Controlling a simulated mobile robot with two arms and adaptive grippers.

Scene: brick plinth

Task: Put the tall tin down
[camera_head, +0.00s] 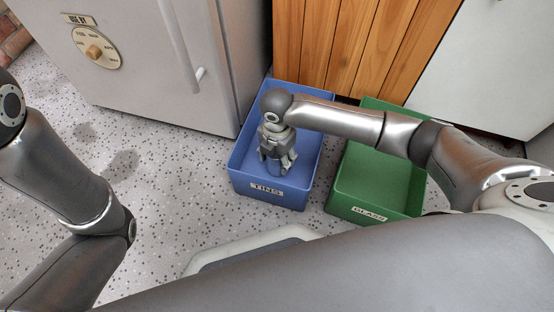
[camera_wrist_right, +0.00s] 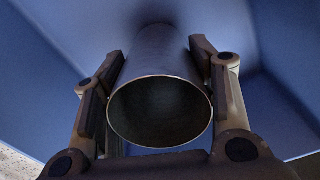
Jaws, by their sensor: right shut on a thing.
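The tall tin (camera_wrist_right: 158,60) is a dark cylinder in the right wrist view. Its open round mouth faces my camera, and its far end points into the blue bin. My right gripper (camera_head: 277,154) is shut on the tin, with one finger on each side of it. The gripper is inside the blue bin (camera_head: 240,181), which is labelled TINS. In the head view the gripper mostly hides the tin. A shadow lies at the tin's far end; I cannot tell whether it touches the bin floor. My left gripper is out of view.
A green bin (camera_head: 347,205) labelled GLASS stands just right of the blue bin, under my right forearm. A grey cabinet (camera_head: 150,70) with a handle and dial stands at the left. Wooden panelling (camera_head: 345,45) is behind the bins. Speckled floor (camera_head: 165,195) is clear at the left.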

